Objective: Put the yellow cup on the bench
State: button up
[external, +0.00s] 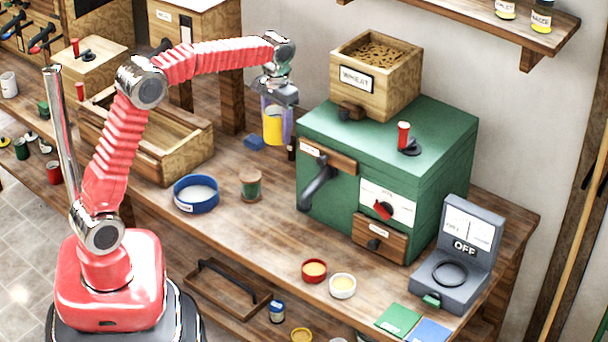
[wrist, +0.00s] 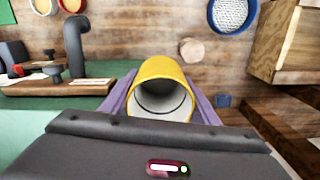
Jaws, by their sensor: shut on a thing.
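The yellow cup (external: 273,126) is between the fingers of my gripper (external: 276,124), held above the bench. In the wrist view, the cup (wrist: 158,88) has its open white inside facing the camera, with a purple finger on each side. My gripper (wrist: 160,104) is shut on it. The wooden bench (external: 262,228) lies below, and its top also shows in the wrist view (wrist: 150,40). The cup is apart from the bench top, left of the green mill. What is inside the cup cannot be made out fully.
The green mill (external: 335,150) with a wooden hopper (external: 400,98) stands to the right. A wooden bin (external: 185,160) stands left. Bare bench lies in front of the mill.

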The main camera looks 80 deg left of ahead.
jog(key=w+d+r+n, duration=0.1)
jog(key=w+d, duration=0.3)
jog(key=d, duration=1.1)
jog(key=w+d+f+m, duration=0.2)
jog(key=d+f+m, duration=0.2)
jog(key=d, duration=0.7)
jog(key=w+d+f+m, duration=0.3)
jog(key=d+f, duration=0.3)
jog(key=d, duration=0.5)
jog(key=shift+w+m, duration=0.25)
jog(key=shift+m, duration=0.35)
jog(key=w+d+f+m, duration=0.4)
jog(key=w+f+m, duration=0.2)
jog(key=w, duration=0.2)
jog(key=shift+w+d, duration=0.3)
